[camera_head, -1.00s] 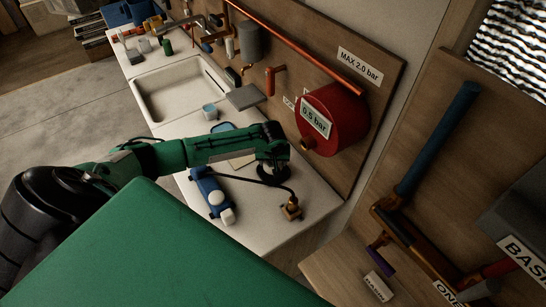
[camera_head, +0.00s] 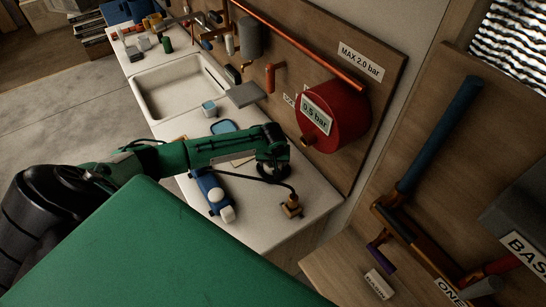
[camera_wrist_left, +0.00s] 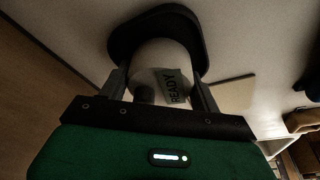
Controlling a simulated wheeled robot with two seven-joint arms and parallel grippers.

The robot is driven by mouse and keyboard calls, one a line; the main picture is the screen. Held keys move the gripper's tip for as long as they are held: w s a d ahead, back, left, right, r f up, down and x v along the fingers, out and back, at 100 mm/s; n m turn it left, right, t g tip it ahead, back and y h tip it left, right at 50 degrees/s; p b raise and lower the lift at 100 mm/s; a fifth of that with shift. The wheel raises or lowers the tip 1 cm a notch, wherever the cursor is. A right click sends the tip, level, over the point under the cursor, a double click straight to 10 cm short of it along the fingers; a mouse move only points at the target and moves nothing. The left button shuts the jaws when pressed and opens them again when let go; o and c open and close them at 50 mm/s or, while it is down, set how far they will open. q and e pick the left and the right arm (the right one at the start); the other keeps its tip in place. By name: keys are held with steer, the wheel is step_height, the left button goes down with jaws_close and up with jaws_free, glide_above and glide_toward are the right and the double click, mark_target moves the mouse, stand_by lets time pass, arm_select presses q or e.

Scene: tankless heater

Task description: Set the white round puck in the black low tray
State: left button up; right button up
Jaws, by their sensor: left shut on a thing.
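In the left wrist view the white round puck (camera_wrist_left: 158,62), with a READY label on its side, is between the fingers of my left gripper (camera_wrist_left: 160,88). The gripper is shut on it. The black low tray (camera_wrist_left: 124,36) shows around the puck's far end, so the puck is over or in it. I cannot tell whether the puck touches the tray floor. In the head view my left gripper (camera_head: 272,160) points down at the counter, and the tray (camera_head: 265,179) shows as a dark rim below it. The puck is mostly hidden there by the gripper.
A blue-and-white device (camera_head: 214,195) with a black hose to a brass fitting (camera_head: 291,206) lies beside the tray. A beige flat piece (camera_wrist_left: 232,92) is close to it. A red tank (camera_head: 340,112) hangs on the wall panel behind. The sink (camera_head: 180,85) is farther left.

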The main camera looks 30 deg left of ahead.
arm_select(q)
steer(key=shift+f, duration=0.25)
steer(key=o, duration=1.2)
steer(key=shift+s, duration=0.1)
steer(key=shift+d+r, duration=0.1)
steer(key=shift+r, duration=0.2)
steer(key=shift+b+v, duration=1.8)
steer(key=shift+v, duration=4.85)
